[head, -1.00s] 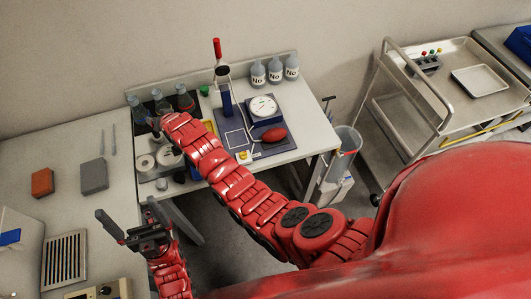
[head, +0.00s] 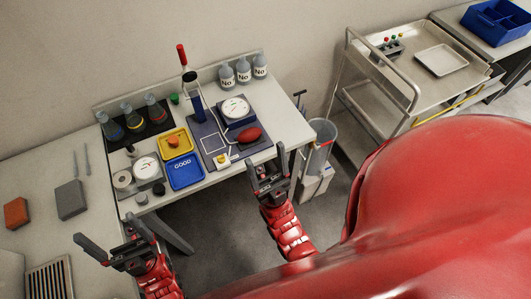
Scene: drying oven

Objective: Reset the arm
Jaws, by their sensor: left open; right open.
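My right gripper (head: 266,157) is open and empty, with its fingers pointing up the picture just off the front edge of the lab table (head: 293,133). Its red arm comes up from below and does not cover the tabletop. My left gripper (head: 105,230) is open and empty at the lower left, with its fingers apart near the edge of the left counter (head: 92,198). Neither gripper appears to hold anything.
A bin (head: 321,145) and metal cart (head: 420,80) stand right.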

